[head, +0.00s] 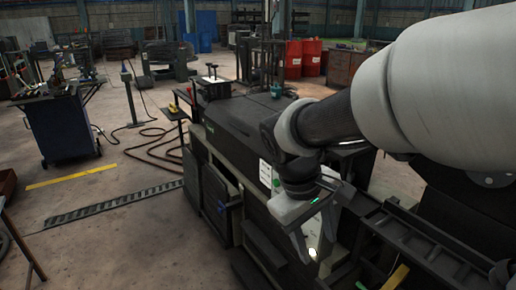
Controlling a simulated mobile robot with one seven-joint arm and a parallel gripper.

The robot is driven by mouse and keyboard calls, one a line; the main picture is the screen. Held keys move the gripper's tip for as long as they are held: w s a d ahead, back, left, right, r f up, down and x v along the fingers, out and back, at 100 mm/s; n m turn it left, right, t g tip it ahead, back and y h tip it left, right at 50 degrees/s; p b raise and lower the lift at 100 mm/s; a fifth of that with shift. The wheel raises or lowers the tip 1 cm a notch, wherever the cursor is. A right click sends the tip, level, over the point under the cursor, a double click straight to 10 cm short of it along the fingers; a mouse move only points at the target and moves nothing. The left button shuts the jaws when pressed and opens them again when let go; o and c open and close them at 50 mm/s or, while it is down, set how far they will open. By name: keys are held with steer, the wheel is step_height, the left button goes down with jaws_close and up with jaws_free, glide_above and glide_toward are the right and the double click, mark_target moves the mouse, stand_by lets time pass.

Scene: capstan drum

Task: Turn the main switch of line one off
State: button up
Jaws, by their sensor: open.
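My gripper (317,248) hangs at the end of my arm, right of centre, fingers pointing down. It is open, with nothing seen between the fingers. It is in front of the dark machine (235,115), near its right end. A small pale panel (266,174) with a green spot shows on the machine, left of my wrist. Another pale panel (312,240) shows behind the fingers and is partly covered by them. I cannot make out a main switch or a line one label. My arm hides much of the right side.
A blue tool cart (60,128) stands at the left. Red drums (302,58) stand at the back. A hose (150,150) lies on the floor beside the machine. Dark rails (425,245) run close at the lower right. The floor left of the machine is mostly clear.

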steer(key=w+a+f+n+t+h+p, duration=0.2)
steer(key=w+a+f+n+t+h, duration=0.15)
steer(key=a+f+n, duration=0.35)
steer(key=w+a+f+n+t+h+p, duration=0.1)
steer(key=w+a+f+n+t+h, duration=0.15)
steer(key=w+f+n+h, duration=0.45)
steer(key=w+a+f+n+t+h+p, duration=0.2)
steer(key=a+f+n, duration=0.3)
steer(key=f, duration=0.5)
steer(key=b+x, duration=0.1)
steer(key=x, duration=1.6)
steer(key=shift+w+a+m+b, duration=0.2)
steer(key=shift+w+m+b, duration=0.15)
steer(key=shift+m, duration=0.05)
steer(key=shift+f, duration=0.15)
steer(key=c, duration=1)
